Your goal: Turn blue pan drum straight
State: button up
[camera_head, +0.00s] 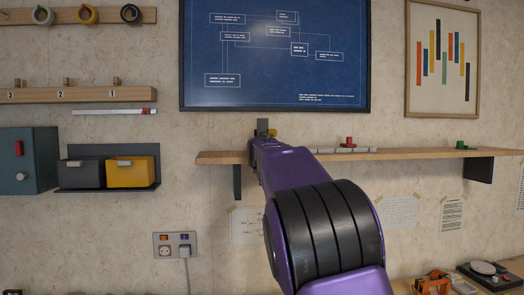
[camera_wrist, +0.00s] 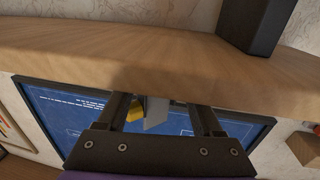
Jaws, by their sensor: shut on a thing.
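My gripper (camera_head: 262,134) is at the left part of a wooden wall shelf (camera_head: 222,157), in front of the framed blue poster. In the wrist view, my gripper (camera_wrist: 160,102) has its two dark fingers on either side of a flat grey piece (camera_wrist: 157,113), and it is shut on this piece. A yellow piece (camera_wrist: 134,109) sits beside the grey one. Both also show at the fingertips in the head view, as a grey piece (camera_head: 262,124) and a yellow piece (camera_head: 272,132). I cannot make out a blue pan drum in either view.
The shelf holds a red knob-like piece (camera_head: 348,142) and a green one (camera_head: 461,145). A dark bracket (camera_head: 481,169) supports its right end. Left are a teal cabinet (camera_head: 24,160) and a yellow bin (camera_head: 130,172). The blue poster (camera_head: 275,55) hangs just above the shelf.

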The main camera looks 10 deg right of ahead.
jog(key=shift+n+y, duration=0.3)
jog(key=shift+y, duration=0.2)
jog(key=shift+d+r+n+y+p, duration=0.15)
jog(key=shift+d+n+y+p, duration=0.1)
jog(key=shift+n+y+p, duration=0.4)
jog(key=shift+y+p, duration=0.4)
jog(key=shift+y, duration=0.05)
jog(key=n+y+p, duration=0.1)
jog(key=y+p, duration=0.1)
jog(key=n+y+p, duration=0.1)
jog(key=p, duration=0.1)
jog(key=shift+d+n+y, duration=0.2)
jog(key=shift+n+y, duration=0.05)
jog(key=shift+y, duration=0.15)
jog(key=n+g+y+p, duration=0.1)
jog(key=n+y, duration=0.1)
jog(key=y, duration=0.1)
jog(key=shift+w+d, duration=0.1)
jog(key=shift+n+g+y, duration=0.8)
jog(key=shift+y, duration=0.3)
